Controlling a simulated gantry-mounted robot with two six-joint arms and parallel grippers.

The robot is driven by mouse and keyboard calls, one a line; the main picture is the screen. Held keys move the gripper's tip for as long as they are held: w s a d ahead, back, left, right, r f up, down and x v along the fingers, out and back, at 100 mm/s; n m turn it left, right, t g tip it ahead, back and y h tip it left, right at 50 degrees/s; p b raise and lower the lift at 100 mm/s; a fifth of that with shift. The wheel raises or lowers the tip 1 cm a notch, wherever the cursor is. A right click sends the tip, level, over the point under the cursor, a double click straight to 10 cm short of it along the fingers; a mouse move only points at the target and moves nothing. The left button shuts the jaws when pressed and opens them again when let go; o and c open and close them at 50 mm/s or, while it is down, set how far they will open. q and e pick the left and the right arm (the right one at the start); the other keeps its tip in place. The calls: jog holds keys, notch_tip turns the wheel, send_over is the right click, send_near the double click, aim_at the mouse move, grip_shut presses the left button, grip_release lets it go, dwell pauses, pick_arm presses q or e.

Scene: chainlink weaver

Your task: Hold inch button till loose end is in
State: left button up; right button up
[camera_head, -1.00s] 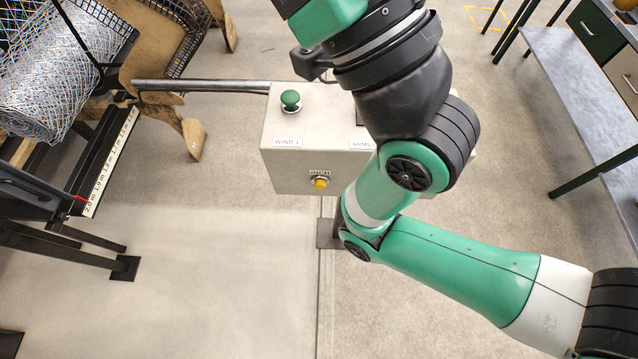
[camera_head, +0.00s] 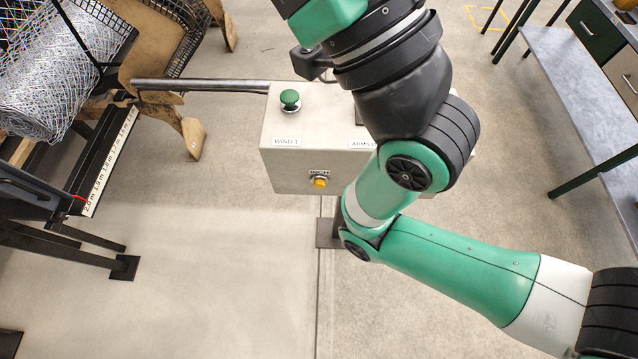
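The yellow inch button (camera_head: 319,183) is on the front face of a pale control box (camera_head: 290,165), under a small INCH label. Nothing touches the button in this view. A green mushroom button (camera_head: 290,98) stands on the box top above a WIND 1 label. A roll of chain-link mesh (camera_head: 45,90) lies in the machine at the upper left; I cannot make out a loose end. My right arm comes in from the lower right and passes in front of the box's right side. Its gripper is out of frame at the top. My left gripper does not show.
A scale strip (camera_head: 110,160) with a red mark runs along the machine's edge. A metal bar (camera_head: 200,85) joins the machine to the box. A grey bench (camera_head: 575,90) stands at the right. The floor (camera_head: 210,260) below the box is clear.

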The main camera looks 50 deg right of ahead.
grip_shut()
dwell(1.8)
